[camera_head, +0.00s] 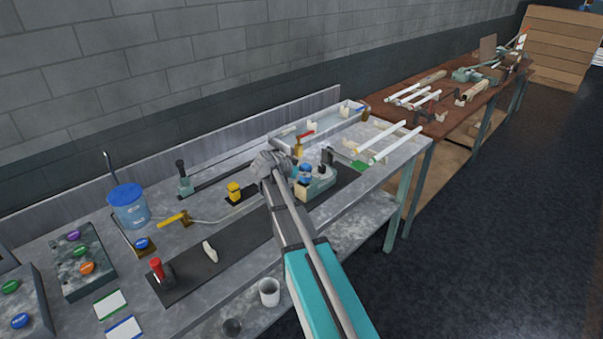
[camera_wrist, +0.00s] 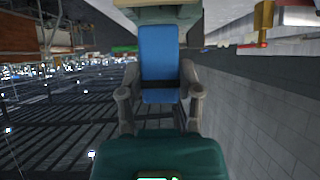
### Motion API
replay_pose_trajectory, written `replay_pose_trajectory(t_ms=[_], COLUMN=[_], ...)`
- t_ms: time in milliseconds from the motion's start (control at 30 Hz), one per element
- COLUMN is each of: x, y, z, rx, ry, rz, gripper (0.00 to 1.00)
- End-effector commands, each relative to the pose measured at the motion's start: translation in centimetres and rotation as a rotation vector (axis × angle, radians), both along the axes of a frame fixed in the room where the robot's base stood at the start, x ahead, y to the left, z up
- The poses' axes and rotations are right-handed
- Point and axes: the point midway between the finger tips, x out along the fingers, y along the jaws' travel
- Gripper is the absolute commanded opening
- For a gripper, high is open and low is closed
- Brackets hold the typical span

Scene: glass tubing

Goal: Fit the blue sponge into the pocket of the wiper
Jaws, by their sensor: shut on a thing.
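In the wrist view the blue sponge (camera_wrist: 160,65) is an upright blue block between the two fingers of my gripper (camera_wrist: 160,92), which is shut on it. Its far end meets a pale grey-green body (camera_wrist: 160,12) at the top of that view. I cannot tell whether it touches this body or sits inside it. In the head view my gripper (camera_head: 272,165) is over the workbench, just left of a grey-green fixture (camera_head: 322,184) that may be the wiper. A small blue part (camera_head: 306,171) shows there, partly hidden. The pocket's opening is not clearly visible.
The grey bench (camera_head: 215,262) holds a blue-lidded bucket (camera_head: 130,212), a yellow block (camera_head: 234,190), a red-topped tool (camera_head: 158,270) and a long tray (camera_head: 290,140) behind my gripper. White glass tubes (camera_head: 395,145) lie at the right end. The dark mat is partly clear.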

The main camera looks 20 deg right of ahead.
Motion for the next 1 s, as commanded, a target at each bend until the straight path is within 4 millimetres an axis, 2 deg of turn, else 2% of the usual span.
replay_pose_trajectory(t_ms=[1000], x=[0.00], y=[0.02], z=[-0.71], rx=[0.000], ry=[0.000], rz=[0.000], gripper=[0.07])
